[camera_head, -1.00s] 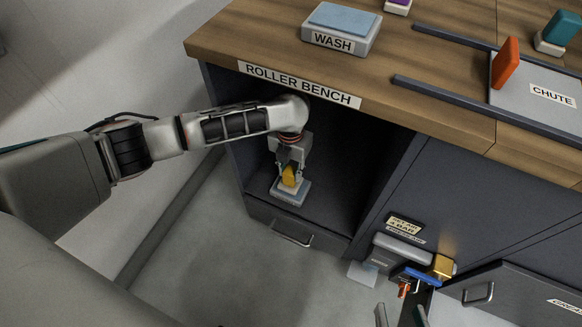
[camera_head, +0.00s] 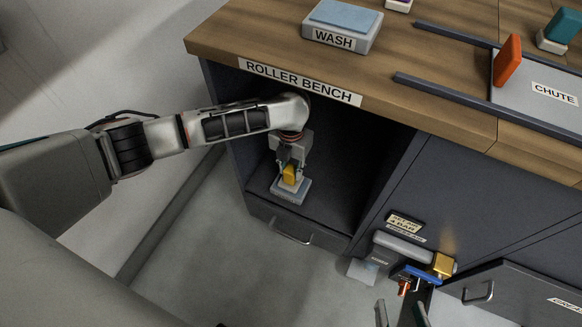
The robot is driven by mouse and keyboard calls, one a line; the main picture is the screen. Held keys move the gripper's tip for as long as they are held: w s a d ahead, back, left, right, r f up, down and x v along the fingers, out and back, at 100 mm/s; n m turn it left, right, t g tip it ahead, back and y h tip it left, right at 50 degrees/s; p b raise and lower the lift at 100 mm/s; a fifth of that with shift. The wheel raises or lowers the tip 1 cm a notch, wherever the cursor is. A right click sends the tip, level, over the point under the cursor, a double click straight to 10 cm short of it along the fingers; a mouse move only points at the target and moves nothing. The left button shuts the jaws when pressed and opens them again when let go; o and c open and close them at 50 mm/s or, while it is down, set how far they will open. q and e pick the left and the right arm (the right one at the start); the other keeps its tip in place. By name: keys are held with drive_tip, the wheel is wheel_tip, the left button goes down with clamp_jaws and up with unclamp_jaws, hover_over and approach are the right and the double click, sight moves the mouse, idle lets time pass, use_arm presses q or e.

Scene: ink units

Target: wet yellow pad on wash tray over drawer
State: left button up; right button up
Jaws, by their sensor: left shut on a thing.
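A yellow pad (camera_head: 289,175) is held upright in my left gripper (camera_head: 290,168), inside the open bay of the roller bench. The pad's lower end is at the blue top of a small grey tray (camera_head: 290,191). I cannot tell whether they touch. The tray stands on the bay floor, just over a drawer (camera_head: 292,228) with a bar handle. A second tray, labelled WASH (camera_head: 334,40), with a blue top, sits on the bench top. My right gripper (camera_head: 401,314) shows only as two spread fingertips at the bottom edge, apart and with nothing seen between them.
An orange pad (camera_head: 507,61) stands by the grey CHUTE plate (camera_head: 545,95), between dark rails. A teal pad (camera_head: 562,27) stands at the far right. Low right are a blue bar (camera_head: 422,276), a gold block (camera_head: 443,265) and an open drawer front (camera_head: 520,295). The bay's right side is clear.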

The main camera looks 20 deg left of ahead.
use_arm(q)
drive_tip(key=shift+f, duration=0.35)
use_arm(e)
drive_tip(key=shift+s+f, duration=0.15)
drive_tip(key=shift+f, duration=0.1)
drive_tip(key=shift+r, duration=0.3)
idle(1.5)
use_arm(q)
drive_tip(key=shift+w+r+p, duration=0.1)
drive_tip(key=shift+r+p, duration=0.9)
drive_tip(key=shift+r, duration=0.55)
drive_tip(key=shift+r+p, duration=1.15)
drive_tip(key=shift+r, duration=0.85)
use_arm(e)
drive_tip(key=w+r+t, duration=0.1)
drive_tip(key=w+r, duration=0.2)
drive_tip(key=r, duration=0.5)
drive_tip(key=shift+w+r+t, duration=0.2)
drive_tip(key=shift+r+t, duration=0.1)
drive_tip(key=shift+t, duration=0.1)
use_arm(q)
drive_tip(key=shift+f, duration=0.1)
drive_tip(key=shift+s+d, duration=0.1)
drive_tip(key=shift+s, duration=0.1)
use_arm(e)
drive_tip(key=shift+d, duration=0.1)
